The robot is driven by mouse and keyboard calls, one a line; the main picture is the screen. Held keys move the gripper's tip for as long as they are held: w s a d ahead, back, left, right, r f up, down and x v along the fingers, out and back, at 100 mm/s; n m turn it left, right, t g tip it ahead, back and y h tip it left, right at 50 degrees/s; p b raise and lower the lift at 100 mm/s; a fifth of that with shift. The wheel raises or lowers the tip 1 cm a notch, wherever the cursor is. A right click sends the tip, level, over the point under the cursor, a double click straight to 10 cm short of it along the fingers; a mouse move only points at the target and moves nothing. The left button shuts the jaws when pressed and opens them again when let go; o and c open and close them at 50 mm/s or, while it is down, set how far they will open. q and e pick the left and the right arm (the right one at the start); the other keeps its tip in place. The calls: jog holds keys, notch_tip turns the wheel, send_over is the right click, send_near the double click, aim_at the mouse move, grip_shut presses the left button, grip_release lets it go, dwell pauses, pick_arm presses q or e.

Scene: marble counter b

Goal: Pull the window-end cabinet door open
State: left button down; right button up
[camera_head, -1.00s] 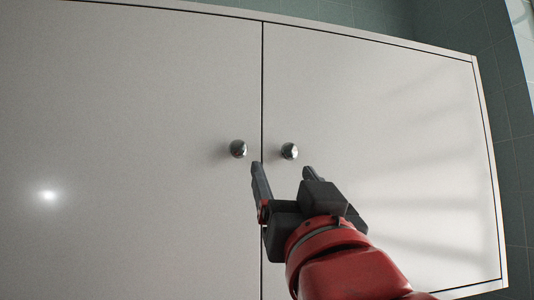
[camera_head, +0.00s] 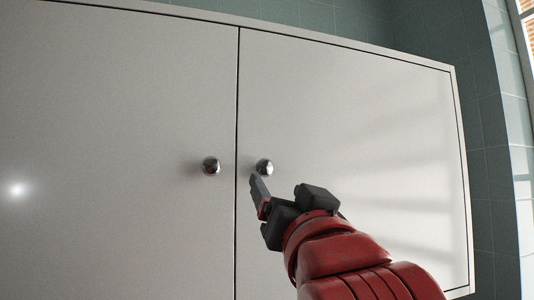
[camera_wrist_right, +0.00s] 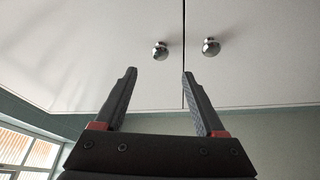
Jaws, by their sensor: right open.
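The window-end cabinet door (camera_head: 360,130) is the right one in the head view, a plain pale panel, shut. Its round metal knob (camera_head: 264,167) sits near the seam between the doors. In the right wrist view this door (camera_wrist_right: 90,50) is on the left, with its knob (camera_wrist_right: 160,50) lined up between my fingers and beyond their tips. My right gripper (camera_head: 274,183) is open and empty, just below the knob; one finger is mostly hidden in the head view. It also shows in the wrist view (camera_wrist_right: 157,76). My left gripper is out of view.
The other door (camera_head: 120,130) is shut, and its knob (camera_head: 211,166) is close by on the left, outside my fingers. Green tiled wall (camera_head: 490,160) lies right of the cabinet. A window (camera_wrist_right: 30,150) shows low in the wrist view.

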aim_at(265, 169)
jog(key=p+x, duration=0.4)
jog(key=x, duration=0.4)
jog(key=shift+w+a+r, duration=0.1)
jog(key=shift+w+r, duration=0.15)
jog(key=shift+w, duration=0.05)
jog(key=shift+w+a+p, duration=0.1)
jog(key=shift+w+p, duration=0.25)
jog(key=shift+w, duration=0.25)
grip_shut()
dwell(0.4)
